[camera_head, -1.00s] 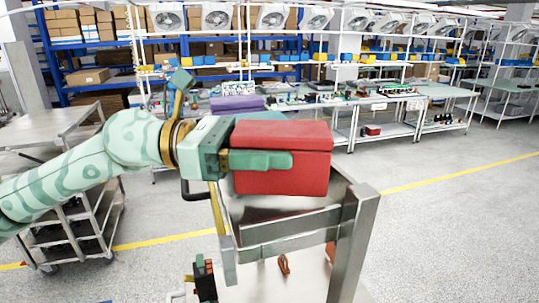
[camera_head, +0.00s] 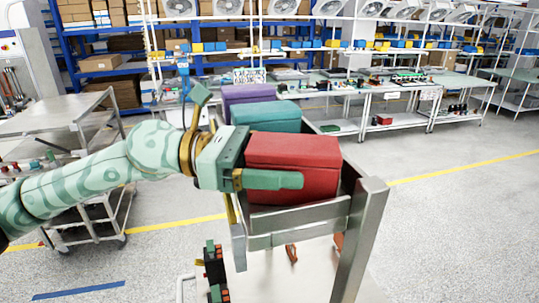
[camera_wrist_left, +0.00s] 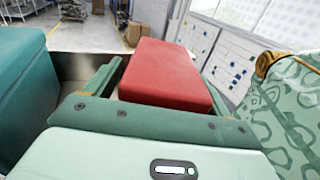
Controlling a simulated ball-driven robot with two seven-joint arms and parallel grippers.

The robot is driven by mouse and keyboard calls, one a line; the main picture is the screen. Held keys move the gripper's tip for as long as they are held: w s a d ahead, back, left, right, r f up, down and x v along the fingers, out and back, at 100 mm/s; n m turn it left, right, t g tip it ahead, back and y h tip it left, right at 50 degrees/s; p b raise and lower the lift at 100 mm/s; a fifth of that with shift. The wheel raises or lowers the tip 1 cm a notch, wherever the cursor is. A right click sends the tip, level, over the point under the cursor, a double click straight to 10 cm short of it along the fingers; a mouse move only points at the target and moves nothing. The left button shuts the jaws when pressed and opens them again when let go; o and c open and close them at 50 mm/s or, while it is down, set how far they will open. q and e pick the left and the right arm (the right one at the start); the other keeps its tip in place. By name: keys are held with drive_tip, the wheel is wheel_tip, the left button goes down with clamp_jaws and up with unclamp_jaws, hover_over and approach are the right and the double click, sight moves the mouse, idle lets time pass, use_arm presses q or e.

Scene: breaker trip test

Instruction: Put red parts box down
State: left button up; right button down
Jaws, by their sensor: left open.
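The red parts box (camera_head: 292,158) sits low in the front of the metal cart (camera_head: 300,222), in front of a teal box (camera_head: 266,117). My left gripper (camera_head: 272,180) is open around it, with one finger along the near side. The far finger is hidden behind the box in the head view. In the left wrist view the red box (camera_wrist_left: 165,72) lies between the two spread fingers. The underside of the box is hidden, so its contact with the cart floor cannot be seen. My right gripper is not in view.
A purple box (camera_head: 247,93) stands behind the teal box in the cart. The cart's front corner post (camera_head: 358,240) rises close to the right of the red box. A grey trolley (camera_head: 60,125) stands at left, and workbenches (camera_head: 395,88) at the back.

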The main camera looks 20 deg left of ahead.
use_arm(q)
drive_tip(key=shift+a+b, duration=0.3)
drive_tip(key=shift+a, duration=0.05)
drive_tip(key=s+a+b, duration=0.2)
drive_tip(key=a+b, duration=0.5)
drive_tip(key=a, duration=0.4)
drive_tip(key=shift+s+r, duration=0.15)
drive_tip(key=shift+s, duration=0.05)
drive_tip(key=shift+w+a, duration=0.1)
